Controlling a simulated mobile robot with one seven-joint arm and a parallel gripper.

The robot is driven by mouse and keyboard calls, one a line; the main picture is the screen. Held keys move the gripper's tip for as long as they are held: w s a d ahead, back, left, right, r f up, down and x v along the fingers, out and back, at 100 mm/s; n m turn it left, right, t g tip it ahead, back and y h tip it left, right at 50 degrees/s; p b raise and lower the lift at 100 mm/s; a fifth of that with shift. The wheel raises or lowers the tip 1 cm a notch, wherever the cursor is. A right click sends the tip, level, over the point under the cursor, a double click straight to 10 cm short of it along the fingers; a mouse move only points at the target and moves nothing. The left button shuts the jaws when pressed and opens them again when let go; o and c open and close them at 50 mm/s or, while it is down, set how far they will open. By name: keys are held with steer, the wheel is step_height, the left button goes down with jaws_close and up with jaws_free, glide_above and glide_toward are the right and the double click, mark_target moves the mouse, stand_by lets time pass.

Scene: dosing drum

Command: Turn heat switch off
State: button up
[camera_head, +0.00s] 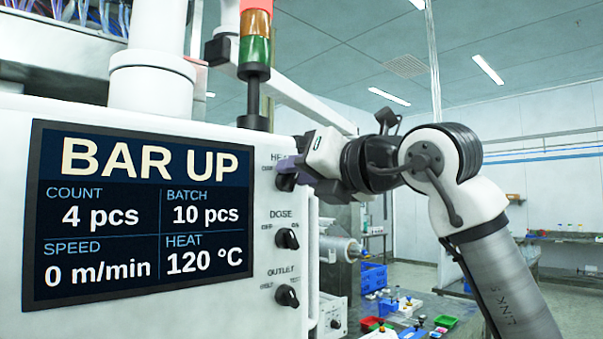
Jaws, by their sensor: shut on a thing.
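The heat switch (285,183) is the top knob on the right side of the white machine panel, under the partly covered label HEAT. My gripper (291,172) reaches in from the right and is shut on this knob. The gripper body and fingers hide most of the knob and part of its label, so its setting cannot be read. The screen (140,213) shows BAR UP and HEAT 120 °C.
Below are the dose switch (287,238) and the outlet switch (287,296), both black knobs. A signal light (255,50) stands above the panel. Lab benches with blue, red and green bins (373,278) lie behind, to the lower right.

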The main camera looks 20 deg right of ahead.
steer(key=n, duration=0.3)
steer(key=a+n, duration=0.1)
steer(key=n, duration=0.6)
steer(key=shift+s+a+n, duration=0.15)
steer(key=shift+s+n, duration=0.05)
steer(key=shift+n, duration=0.2)
stand_by(0.4)
steer(key=o, duration=1)
steer(key=shift+c, duration=0.2)
steer(key=b+v, duration=0.5)
steer(key=v, duration=0.9)
